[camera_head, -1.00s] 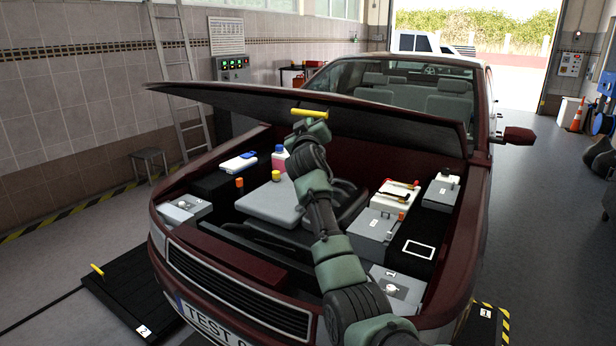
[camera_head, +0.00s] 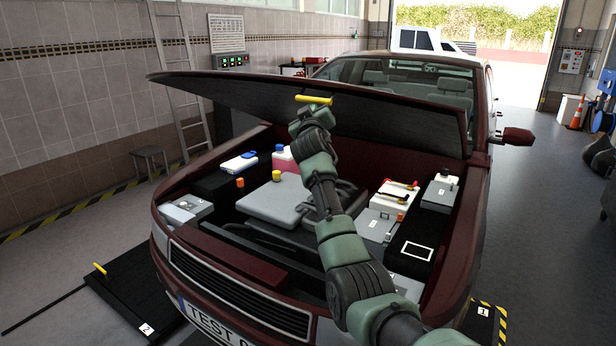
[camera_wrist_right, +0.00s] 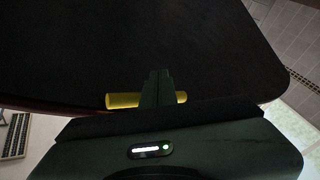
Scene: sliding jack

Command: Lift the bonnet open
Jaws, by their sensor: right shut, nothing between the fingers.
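The dark red car's bonnet (camera_head: 390,118) is partly raised, tilted up over the engine bay, with its dark underside showing. A yellow bar handle (camera_head: 314,99) sits at the middle of its front edge. My right gripper (camera_head: 304,112) is at this handle, just under the bonnet's front edge. In the right wrist view the closed fingers (camera_wrist_right: 158,88) overlap the middle of the yellow bar (camera_wrist_right: 122,100), against the dark bonnet (camera_wrist_right: 130,45). They are shut with nothing gripped; whether they touch the bar is hard to tell. My left gripper is out of view.
A ladder (camera_head: 180,80) and a stool (camera_head: 150,158) stand at left.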

